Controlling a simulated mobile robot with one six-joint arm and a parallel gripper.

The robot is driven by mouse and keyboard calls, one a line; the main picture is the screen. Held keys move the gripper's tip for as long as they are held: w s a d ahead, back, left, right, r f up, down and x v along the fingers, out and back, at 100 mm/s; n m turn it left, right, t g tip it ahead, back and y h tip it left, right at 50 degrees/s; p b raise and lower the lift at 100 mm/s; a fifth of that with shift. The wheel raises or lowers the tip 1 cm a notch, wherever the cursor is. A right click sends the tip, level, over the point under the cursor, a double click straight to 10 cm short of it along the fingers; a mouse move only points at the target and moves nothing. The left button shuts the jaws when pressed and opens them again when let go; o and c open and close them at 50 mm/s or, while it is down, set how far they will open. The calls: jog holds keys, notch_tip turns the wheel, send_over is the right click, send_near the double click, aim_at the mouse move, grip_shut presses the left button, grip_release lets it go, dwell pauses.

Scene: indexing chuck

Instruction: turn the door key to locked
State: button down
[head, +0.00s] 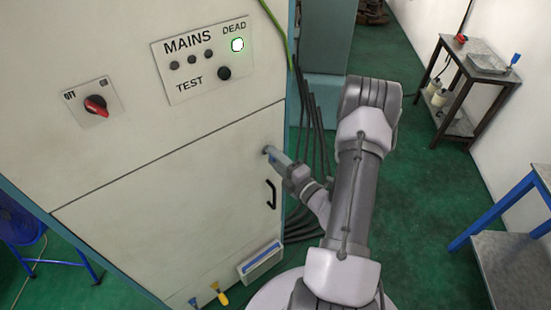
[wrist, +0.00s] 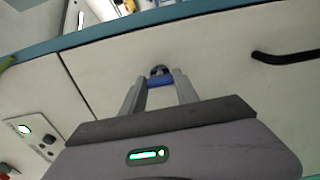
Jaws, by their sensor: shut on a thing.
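The door key has a blue head (wrist: 160,83) and sits in a round dark lock (wrist: 158,70) on the pale cabinet door (head: 150,220). In the wrist view my gripper (wrist: 159,76) has one finger on each side of the key's head and is shut on it. The blue head lies roughly crosswise between the fingers. In the head view my gripper (head: 274,156) is at the door's upper right, above the black handle (head: 271,194); it hides most of the key there. The lock's position marks are not readable.
The panel (head: 205,60) above the door reads MAINS, DEAD and TEST, with a lit lamp (head: 237,45). A red rotary switch (head: 96,105) is at the left. Black cables (head: 316,115) run beside the cabinet. A bench (head: 480,75) and green floor lie to the right.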

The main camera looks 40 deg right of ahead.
dwell(0.3)
jog(key=c, duration=0.9)
grip_release()
jog(key=s, duration=0.5)
jog(key=s+a+p, duration=0.1)
jog(key=s, duration=0.5)
jog(key=s+p, duration=0.1)
jog(key=s, duration=0.5)
jog(key=shift+s+a, duration=0.2)
